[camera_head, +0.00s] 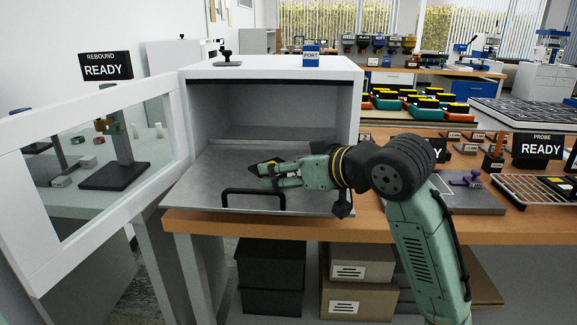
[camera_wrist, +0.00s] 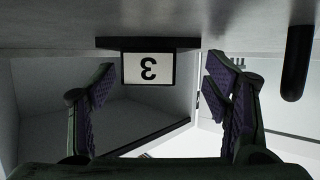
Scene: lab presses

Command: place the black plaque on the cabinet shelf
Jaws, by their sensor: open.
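The white cabinet (camera_head: 272,66) stands open on the bench. Its grey shelf (camera_head: 215,180) reaches out of the opening and has a black handle (camera_head: 253,192) at its front. The black plaque (camera_head: 256,166) is on the shelf, partly hidden behind my gripper (camera_head: 268,174). In the wrist view the plaque (camera_wrist: 148,43) appears upside down, with a white label reading 3, against the grey shelf surface (camera_wrist: 60,30). My gripper (camera_wrist: 158,88) is open, its purple-padded fingers spread to either side of the plaque. A gap shows between each finger and the plaque.
The cabinet's glazed door (camera_head: 100,150) is swung open to the left. A PORT sign (camera_head: 311,55) stands on the cabinet top. To the right are a wire rack (camera_head: 535,188), READY signs and coloured boxes. Cartons (camera_head: 358,290) sit beneath the bench. The cabinet interior looks empty.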

